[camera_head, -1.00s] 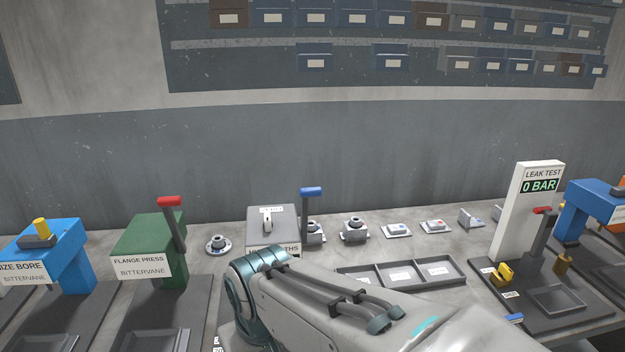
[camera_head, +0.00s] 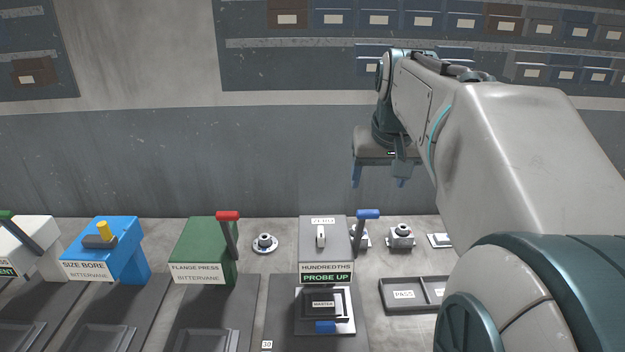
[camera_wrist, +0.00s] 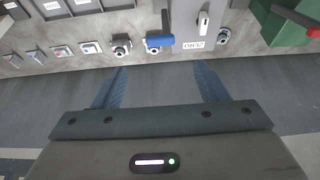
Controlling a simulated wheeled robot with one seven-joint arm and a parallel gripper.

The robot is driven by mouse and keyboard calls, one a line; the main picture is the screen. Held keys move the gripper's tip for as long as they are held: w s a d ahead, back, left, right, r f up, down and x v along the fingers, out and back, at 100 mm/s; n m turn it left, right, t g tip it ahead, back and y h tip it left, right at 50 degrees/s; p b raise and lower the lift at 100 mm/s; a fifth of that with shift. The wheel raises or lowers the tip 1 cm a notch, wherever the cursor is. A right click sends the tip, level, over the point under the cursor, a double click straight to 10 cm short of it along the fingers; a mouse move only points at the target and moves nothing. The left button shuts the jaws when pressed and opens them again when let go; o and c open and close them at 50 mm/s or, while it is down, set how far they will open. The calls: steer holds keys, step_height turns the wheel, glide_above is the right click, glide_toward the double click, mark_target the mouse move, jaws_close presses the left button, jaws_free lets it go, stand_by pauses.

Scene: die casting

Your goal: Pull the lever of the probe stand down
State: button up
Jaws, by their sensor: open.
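The probe stand (camera_head: 326,247) is a grey box with a ZERO switch on top and a HUNDREDTHS label above a PROBE UP display. Its lever, with a blue handle (camera_head: 368,214), stands upright at its right side. A MASTER block (camera_head: 323,304) sits on the base below the head. My gripper (camera_head: 379,180) is open and empty, fingers down, above and apart from the blue handle. In the wrist view my gripper (camera_wrist: 161,75) has both fingers spread, and the blue handle (camera_wrist: 160,41) lies beyond them, near the grey stand (camera_wrist: 205,22).
The green flange press (camera_head: 205,250) with a red-handled lever stands to the left, then the blue size bore stand (camera_head: 105,248). My arm hides the bench's right side.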

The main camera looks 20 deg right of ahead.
mark_target(368, 212)
steer(key=p+x, duration=0.1)
steer(key=x, duration=1.2)
steer(key=shift+w+f, duration=0.2)
steer(key=shift+f, duration=0.05)
steer(key=c, duration=1.4)
